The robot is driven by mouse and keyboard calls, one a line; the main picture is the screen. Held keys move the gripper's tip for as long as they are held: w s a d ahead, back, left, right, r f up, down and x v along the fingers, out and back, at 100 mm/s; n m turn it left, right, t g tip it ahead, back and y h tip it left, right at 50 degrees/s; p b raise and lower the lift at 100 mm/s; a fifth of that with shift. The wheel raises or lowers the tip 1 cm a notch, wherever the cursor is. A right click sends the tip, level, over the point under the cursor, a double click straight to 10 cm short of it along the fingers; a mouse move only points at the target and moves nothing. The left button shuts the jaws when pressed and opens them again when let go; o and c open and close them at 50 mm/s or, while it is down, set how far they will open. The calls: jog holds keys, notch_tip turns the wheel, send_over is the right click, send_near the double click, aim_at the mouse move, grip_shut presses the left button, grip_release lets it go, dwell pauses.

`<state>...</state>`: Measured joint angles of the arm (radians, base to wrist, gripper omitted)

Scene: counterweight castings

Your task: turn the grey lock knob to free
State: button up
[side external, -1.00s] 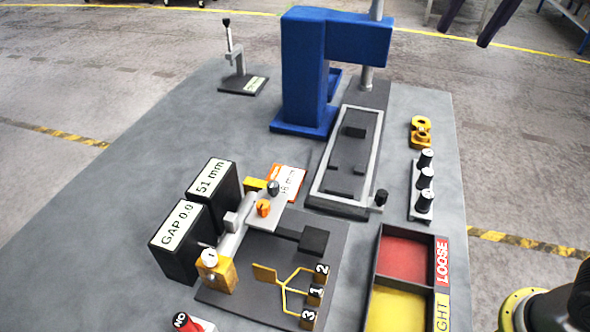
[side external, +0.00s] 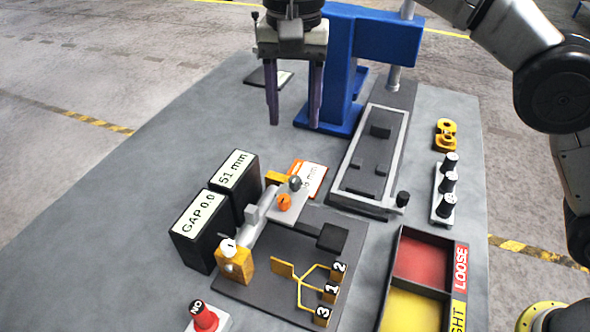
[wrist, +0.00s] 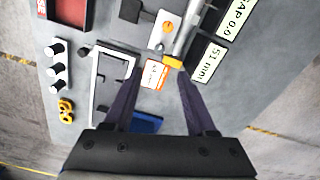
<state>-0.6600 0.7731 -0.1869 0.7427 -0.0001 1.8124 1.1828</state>
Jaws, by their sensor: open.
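A dark grey round knob (side external: 295,183) stands at the far end of a pale plate on the measuring fixture. An orange knob (side external: 284,201) is just nearer on the same plate, and it also shows in the wrist view (wrist: 168,27). I take the dark grey knob as the lock knob; its marking is too small to read. My gripper (side external: 294,123) is open and empty, pointing down above the bench. In the picture its fingertips are above the knob and apart from it. The wrist view shows both fingers (wrist: 159,72) spread, with the fixture beyond them.
Black displays (side external: 212,226) reading GAP 0.0 and 51 mm stand left of the fixture. A blue press (side external: 335,65) stands behind. A grey-framed tray (side external: 345,165), black-topped pegs (side external: 447,188) and a LOOSE-labelled bin (side external: 398,230) are to the right. A red button (side external: 204,318) is in front.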

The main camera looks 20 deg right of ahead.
aim_at(295, 179)
notch_tip(295, 179, down, 13)
dwell(0.6)
grip_shut()
